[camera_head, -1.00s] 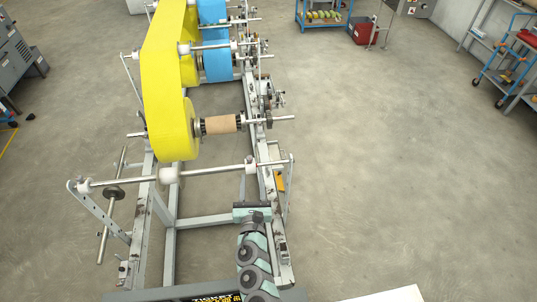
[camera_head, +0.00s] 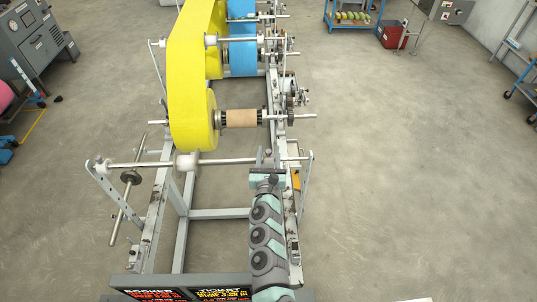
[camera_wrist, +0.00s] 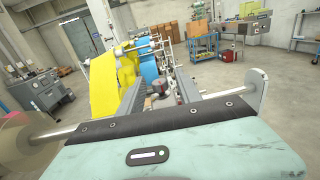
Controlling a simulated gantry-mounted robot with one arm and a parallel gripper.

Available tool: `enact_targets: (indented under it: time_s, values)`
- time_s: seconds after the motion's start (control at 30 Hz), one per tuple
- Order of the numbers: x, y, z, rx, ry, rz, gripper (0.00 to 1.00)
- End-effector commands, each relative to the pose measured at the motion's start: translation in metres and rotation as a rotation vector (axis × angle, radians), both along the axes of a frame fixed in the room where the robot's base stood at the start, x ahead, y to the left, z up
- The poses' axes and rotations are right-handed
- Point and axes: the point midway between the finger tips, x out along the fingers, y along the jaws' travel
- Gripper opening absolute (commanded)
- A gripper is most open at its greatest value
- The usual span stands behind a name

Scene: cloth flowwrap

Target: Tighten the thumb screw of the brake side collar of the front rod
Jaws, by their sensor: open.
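The front yellow roll (camera_head: 195,125) hangs on a metal rod (camera_head: 303,116). A brown core (camera_head: 239,118) sits on that rod between dark collars, with a dark disc (camera_head: 291,116) toward its right end. Thumb screws are too small to make out. My gripper (camera_head: 266,155) is at the nearer cross rod (camera_head: 135,164), right of its white collar (camera_head: 187,162). In the wrist view my gripper (camera_wrist: 161,98) is open, its dark fingers pointing forward. A dark round part (camera_wrist: 159,87) shows between them; I cannot tell what it is or whether they touch it.
The right bracket (camera_head: 305,185) stands close beside my arm. It also shows in the wrist view (camera_wrist: 257,92). A slanted rod with a dark disc (camera_head: 131,177) is at the frame's left. A blue roll (camera_head: 242,50) is farther back.

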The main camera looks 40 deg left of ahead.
Motion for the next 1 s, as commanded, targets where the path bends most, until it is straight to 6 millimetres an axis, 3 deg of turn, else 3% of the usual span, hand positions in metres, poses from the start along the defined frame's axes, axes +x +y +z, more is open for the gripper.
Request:
enact_targets:
  time_s: [0.4,0.9,1.0]
  values:
    - [0.0036,0.0037,-0.0003,-0.002,0.001,0.002,0.41]
    - [0.0035,0.0038,-0.0001,-0.001,0.001,0.002,0.0]
    - [0.0035,0.0037,-0.0001,-0.001,0.001,0.002,0.0]
